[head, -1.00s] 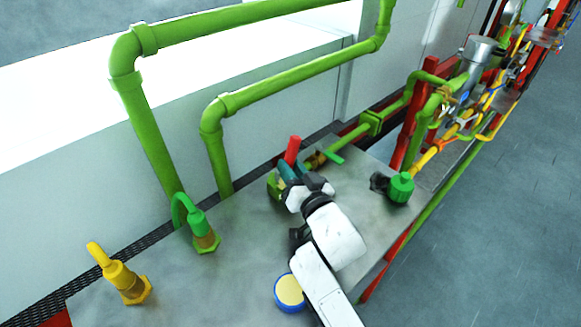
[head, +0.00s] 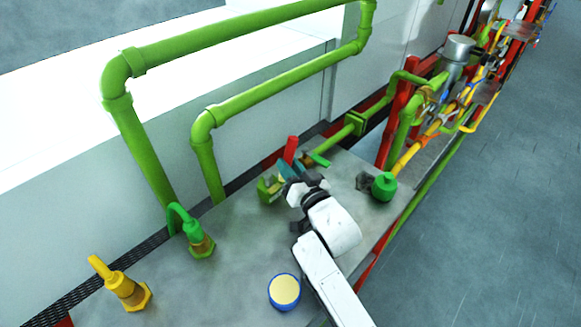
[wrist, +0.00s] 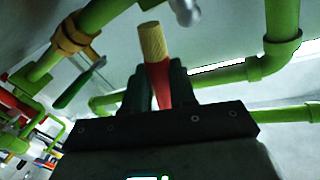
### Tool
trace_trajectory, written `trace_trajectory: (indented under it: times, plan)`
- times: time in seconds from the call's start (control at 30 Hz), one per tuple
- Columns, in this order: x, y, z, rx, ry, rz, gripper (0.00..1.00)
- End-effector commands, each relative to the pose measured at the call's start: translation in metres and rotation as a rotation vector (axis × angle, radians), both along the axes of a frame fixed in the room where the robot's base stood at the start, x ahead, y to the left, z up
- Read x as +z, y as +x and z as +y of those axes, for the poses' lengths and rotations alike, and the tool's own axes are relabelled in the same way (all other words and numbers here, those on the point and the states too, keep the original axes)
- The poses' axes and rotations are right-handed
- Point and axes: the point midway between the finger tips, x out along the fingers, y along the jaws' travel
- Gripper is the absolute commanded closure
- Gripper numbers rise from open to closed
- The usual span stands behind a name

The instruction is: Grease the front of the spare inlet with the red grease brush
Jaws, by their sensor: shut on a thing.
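My gripper (head: 287,172) is shut on the red grease brush (head: 290,148) above the back of the grey table. In the wrist view the brush (wrist: 153,45) stands out between the dark fingers (wrist: 160,88), its tan bristle end pointing away from them. A green pipe end with a brass collar (head: 307,161) and a green lever (head: 320,160) is just right of the brush. In the wrist view its collar (wrist: 74,36) is left of the bristles, with a visible gap. I cannot tell for certain whether this is the spare inlet.
An open blue-rimmed tin of cream-coloured matter (head: 284,290) stands near my arm. Green (head: 200,243) and yellow (head: 125,290) capped fittings stand at left. A green block (head: 268,188) is beside my gripper, and a green knob (head: 384,186) is at right. Green pipes (head: 205,150) rise behind.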

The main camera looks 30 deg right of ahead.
Motion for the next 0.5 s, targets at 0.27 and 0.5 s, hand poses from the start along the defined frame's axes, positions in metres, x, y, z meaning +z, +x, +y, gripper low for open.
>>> trace_trajectory:
  times: [0.27, 0.5]
  plan:
    - [-0.005, -0.003, 0.011, 0.003, 0.000, -0.001, 1.00]
    - [-0.005, -0.007, 0.020, 0.001, 0.000, -0.001, 1.00]
